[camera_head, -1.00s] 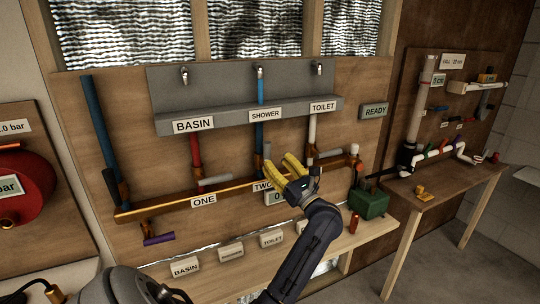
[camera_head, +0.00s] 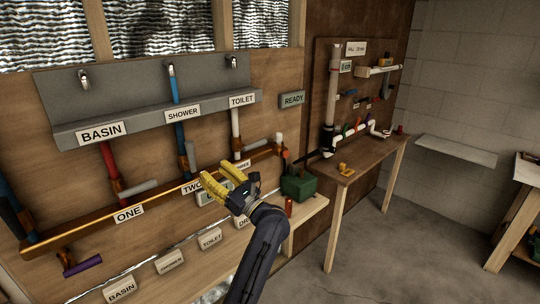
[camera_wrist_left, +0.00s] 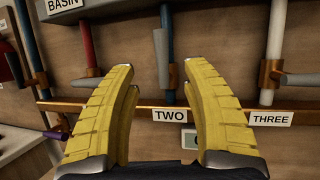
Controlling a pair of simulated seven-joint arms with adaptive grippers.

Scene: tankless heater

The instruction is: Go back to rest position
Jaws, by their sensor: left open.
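My left gripper (camera_head: 222,184) has yellow ribbed fingers and is open and empty in front of the pipe board, near the TWO label. In the left wrist view its fingers (camera_wrist_left: 160,95) stand wide apart with nothing between them. Behind them are the copper pipe (camera_wrist_left: 65,105), the TWO label (camera_wrist_left: 170,115) and the THREE label (camera_wrist_left: 271,119). I cannot tell from these views how far the fingertips are from the pipes. My right gripper is not in view.
The grey panel (camera_head: 120,95) carries BASIN, SHOWER and TOILET labels. A narrow bench with label blocks (camera_head: 171,262) runs below the board. A green box (camera_head: 298,187) sits at its right end.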

